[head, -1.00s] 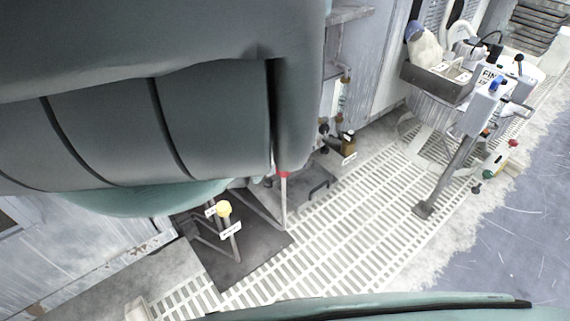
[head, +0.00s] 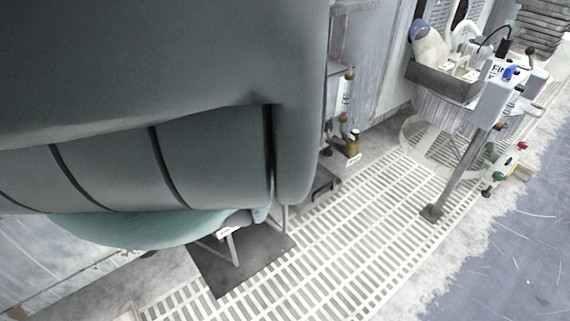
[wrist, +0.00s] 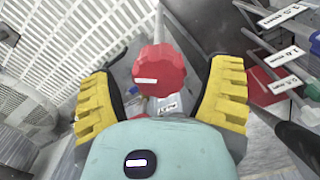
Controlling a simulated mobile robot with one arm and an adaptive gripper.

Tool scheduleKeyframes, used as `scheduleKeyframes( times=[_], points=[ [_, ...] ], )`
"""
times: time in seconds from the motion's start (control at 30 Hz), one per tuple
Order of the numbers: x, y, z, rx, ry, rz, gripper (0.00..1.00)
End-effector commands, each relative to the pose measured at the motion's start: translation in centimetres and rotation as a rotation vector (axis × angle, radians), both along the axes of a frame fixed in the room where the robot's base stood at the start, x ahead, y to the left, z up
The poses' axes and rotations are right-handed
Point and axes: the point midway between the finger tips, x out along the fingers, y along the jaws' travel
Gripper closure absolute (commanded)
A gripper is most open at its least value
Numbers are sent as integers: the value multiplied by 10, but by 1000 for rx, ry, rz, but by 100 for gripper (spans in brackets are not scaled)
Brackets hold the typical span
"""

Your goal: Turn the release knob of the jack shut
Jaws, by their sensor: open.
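A red fluted knob (wrist: 160,71) with a white mark on its face shows in the wrist view. My gripper (wrist: 160,92) is open, with one yellow ribbed finger on each side of the knob. Gaps show between the knob and both fingers. A small label (wrist: 167,104) below the knob is partly hidden by my gripper. I cannot tell from the marking whether this is the jack's release knob. In the head view my arm covers the place where the knobs stood, so neither knob nor gripper shows there.
White size labels (wrist: 283,15) on dark bars line the right of the wrist view.

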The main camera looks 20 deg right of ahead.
Motion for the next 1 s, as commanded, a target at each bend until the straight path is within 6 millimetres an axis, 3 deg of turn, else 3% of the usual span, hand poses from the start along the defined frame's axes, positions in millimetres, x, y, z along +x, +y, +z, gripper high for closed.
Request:
scheduleKeyframes(
  times=[0.33, 1.0],
  points=[
    [0, 0, -2, 0, -1, 0, 18],
    [1, 0, -2, -1, -2, 1, 87]
  ],
)
